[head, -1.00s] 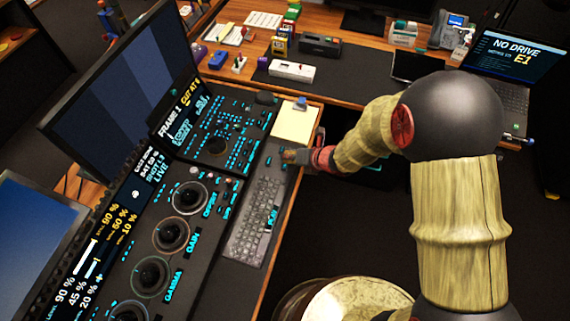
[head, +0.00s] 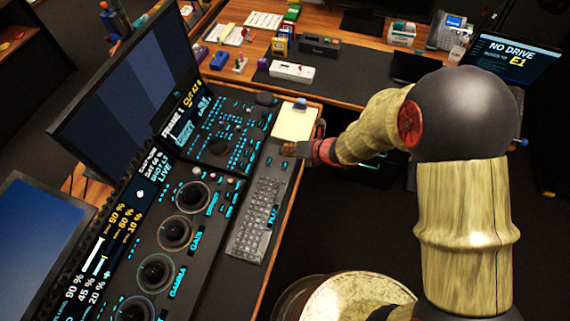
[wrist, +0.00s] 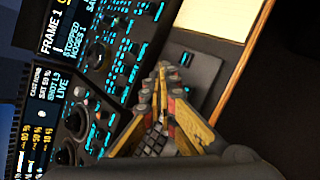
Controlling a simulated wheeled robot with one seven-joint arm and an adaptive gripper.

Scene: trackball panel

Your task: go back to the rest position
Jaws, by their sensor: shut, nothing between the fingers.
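My gripper (head: 290,149) is above the far end of the keyboard (head: 258,215), beside the control panel's right edge. In the wrist view my gripper (wrist: 163,70) has its fingers together with nothing between them, over the keys and close to a dark pad. I cannot tell whether the fingertips touch anything. The control panel (head: 215,140) has large trackballs, such as the one labelled gain (head: 176,232), and lit blue buttons. The panel also shows on the left of the wrist view (wrist: 125,60).
A notepad (head: 296,122) lies just beyond my gripper. Monitors (head: 135,90) stand along the panel's left. The back desk holds a white box (head: 292,71), a phone (head: 447,32) and a laptop (head: 515,60). A round stool-like seat (head: 350,298) is at the bottom. Dark floor is open right of the keyboard.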

